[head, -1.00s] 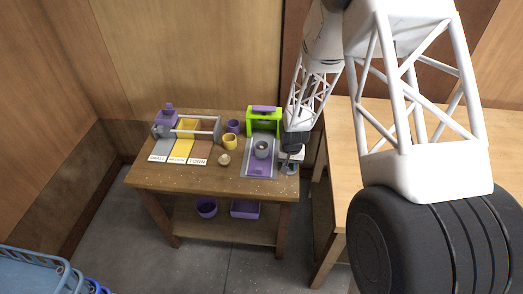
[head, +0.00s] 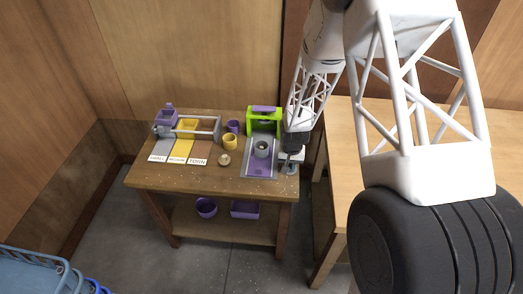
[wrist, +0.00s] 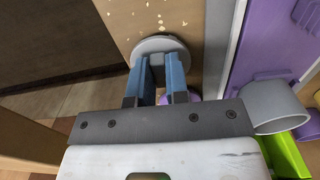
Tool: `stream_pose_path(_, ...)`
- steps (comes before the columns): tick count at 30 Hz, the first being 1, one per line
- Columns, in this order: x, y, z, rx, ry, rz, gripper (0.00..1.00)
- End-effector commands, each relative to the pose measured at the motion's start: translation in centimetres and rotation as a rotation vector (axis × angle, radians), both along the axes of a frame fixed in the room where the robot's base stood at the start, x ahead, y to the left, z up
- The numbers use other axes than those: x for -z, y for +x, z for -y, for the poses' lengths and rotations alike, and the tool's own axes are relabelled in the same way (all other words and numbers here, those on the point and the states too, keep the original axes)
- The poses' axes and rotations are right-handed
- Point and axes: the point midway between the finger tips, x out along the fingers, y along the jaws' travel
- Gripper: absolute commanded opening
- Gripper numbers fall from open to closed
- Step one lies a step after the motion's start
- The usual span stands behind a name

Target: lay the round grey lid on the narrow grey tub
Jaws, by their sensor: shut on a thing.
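The round grey lid (wrist: 160,44) lies at the fingertips in the wrist view, by the right edge of the small table. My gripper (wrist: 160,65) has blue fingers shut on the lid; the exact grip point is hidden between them. In the head view my gripper (head: 290,165) is at the table's right edge, to the right of the tub. The narrow grey tub (head: 262,147) stands upright and open on a grey and purple stand. It also shows at the right of the wrist view (wrist: 272,103), apart from the lid.
A green frame (head: 250,120) stands behind the tub. Yellow (head: 230,143) and purple (head: 233,126) cups and a small tan round thing (head: 223,160) are to its left. A sorting rack (head: 187,128) with labelled lanes is farther left. A second table (head: 338,150) stands right.

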Motion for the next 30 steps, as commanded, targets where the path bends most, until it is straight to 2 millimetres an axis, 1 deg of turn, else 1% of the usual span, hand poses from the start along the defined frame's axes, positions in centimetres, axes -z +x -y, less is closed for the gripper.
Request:
stream_pose_path(12, -2.8, 0.2, 0.0, 0.0, 0.001, 0.006, 0.0)
stream_pose_path(18, -3.8, 0.3, 0.0, 0.0, 0.002, 0.007, 0.0)
stream_pose_path(23, -4.2, 0.3, -0.1, 0.0, 0.002, 0.007, 0.0)
stream_pose_path(30, -4.3, 0.3, -0.1, 0.0, 0.002, 0.008, 0.0)
